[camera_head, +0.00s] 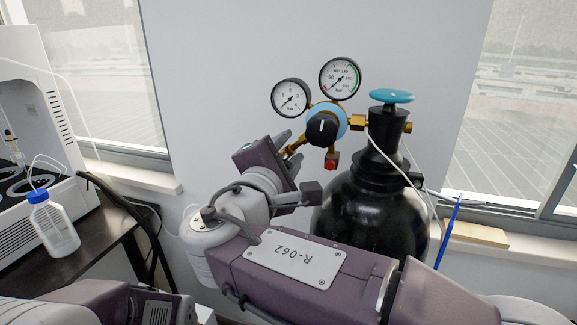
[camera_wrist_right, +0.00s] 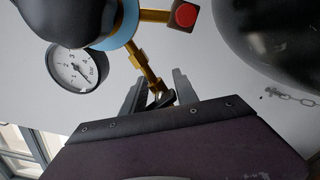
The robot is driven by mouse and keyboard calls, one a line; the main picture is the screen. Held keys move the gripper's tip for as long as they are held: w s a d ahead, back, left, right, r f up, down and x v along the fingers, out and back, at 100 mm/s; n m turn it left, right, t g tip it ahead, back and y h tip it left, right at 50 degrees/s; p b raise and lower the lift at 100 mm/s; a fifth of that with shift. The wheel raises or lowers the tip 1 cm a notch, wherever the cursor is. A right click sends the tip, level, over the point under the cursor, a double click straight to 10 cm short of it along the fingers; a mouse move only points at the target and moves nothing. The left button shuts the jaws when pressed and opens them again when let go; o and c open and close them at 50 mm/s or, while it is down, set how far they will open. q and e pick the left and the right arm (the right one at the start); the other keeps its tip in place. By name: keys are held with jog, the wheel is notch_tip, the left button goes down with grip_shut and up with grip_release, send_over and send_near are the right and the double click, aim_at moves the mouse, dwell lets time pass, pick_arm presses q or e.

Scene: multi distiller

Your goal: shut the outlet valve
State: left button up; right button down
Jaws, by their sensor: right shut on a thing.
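The brass outlet stem (camera_head: 294,148) leaves the blue and black pressure regulator (camera_head: 323,125) toward the lower left. My right gripper (camera_head: 288,144) is at the end of this stem. In the right wrist view, the fingers of the right gripper (camera_wrist_right: 158,88) stand on either side of a small dark valve handle (camera_wrist_right: 160,100) at the stem's end, and are shut on it. In the head view the handle is mostly hidden by the fingers. My left gripper does not show.
The black gas cylinder (camera_head: 366,215) with a turquoise handwheel (camera_head: 391,96) stands right of the gripper. Two gauges (camera_head: 291,97) and a red-capped fitting (camera_head: 331,160) are close by. At left, a blue-capped bottle (camera_head: 53,224) stands on a dark table (camera_head: 92,238).

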jog(key=shift+f+m+b, duration=0.1)
jog(key=shift+m+b, duration=0.75)
jog(key=shift+m, duration=0.15)
jog(key=c, duration=1)
grip_release()
jog(key=shift+c, duration=0.2)
jog(key=v, duration=0.9)
